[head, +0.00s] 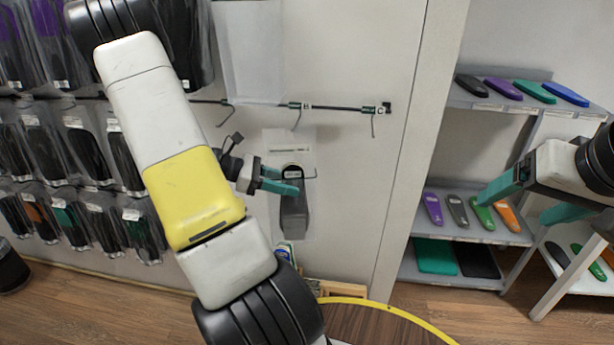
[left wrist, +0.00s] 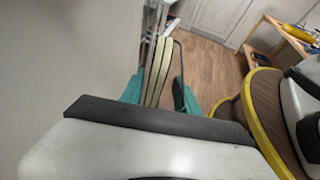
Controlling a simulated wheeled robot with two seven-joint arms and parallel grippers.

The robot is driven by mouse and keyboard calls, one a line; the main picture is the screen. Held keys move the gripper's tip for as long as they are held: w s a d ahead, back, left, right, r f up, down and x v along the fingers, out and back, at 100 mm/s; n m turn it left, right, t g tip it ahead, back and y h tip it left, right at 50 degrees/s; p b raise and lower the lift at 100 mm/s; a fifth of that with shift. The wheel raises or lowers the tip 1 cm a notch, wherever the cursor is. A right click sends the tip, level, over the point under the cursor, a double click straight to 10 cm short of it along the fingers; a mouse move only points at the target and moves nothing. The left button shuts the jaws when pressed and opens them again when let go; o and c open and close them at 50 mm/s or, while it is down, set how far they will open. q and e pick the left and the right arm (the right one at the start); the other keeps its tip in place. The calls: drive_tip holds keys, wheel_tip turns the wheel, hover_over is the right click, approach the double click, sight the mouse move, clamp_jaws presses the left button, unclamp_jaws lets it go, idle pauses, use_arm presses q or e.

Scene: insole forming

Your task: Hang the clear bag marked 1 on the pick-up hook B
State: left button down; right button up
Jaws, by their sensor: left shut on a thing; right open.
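A clear bag (head: 309,150) with a grey insole in its lower part is held in front of the white wall; a mark on it is too small to read. My left gripper (head: 282,180) is shut on it at the insole's upper part. In the left wrist view, pale upright layers (left wrist: 157,75) stand between the teal fingers. The pick-up hook B (head: 297,116) is on the dark rail, above the bag; the bag's top edge is below this hook and apart from it. My right gripper (head: 530,198) is open and empty before the shelves at the right.
Another hook (head: 374,123) is to the right and one (head: 226,115) to the left, near a pale hanging sheet (head: 250,50). Several bagged insoles (head: 90,150) hang at the left. Shelves (head: 475,235) with coloured insoles stand right. A yellow-rimmed round table (head: 375,303) is below.

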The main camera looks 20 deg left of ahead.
use_arm(q)
drive_tip(key=shift+w+a+f, duration=0.1)
drive_tip(key=shift+w+a, duration=0.15)
drive_tip(key=shift+w, duration=0.75)
drive_tip(key=shift+w+a+f, duration=0.1)
drive_tip(key=shift+w+a, duration=0.15)
drive_tip(key=shift+w, duration=0.75)
drive_tip(key=shift+w+a+f, duration=0.15)
drive_tip(key=shift+w+f, duration=0.3)
drive_tip(key=shift+w, duration=0.15)
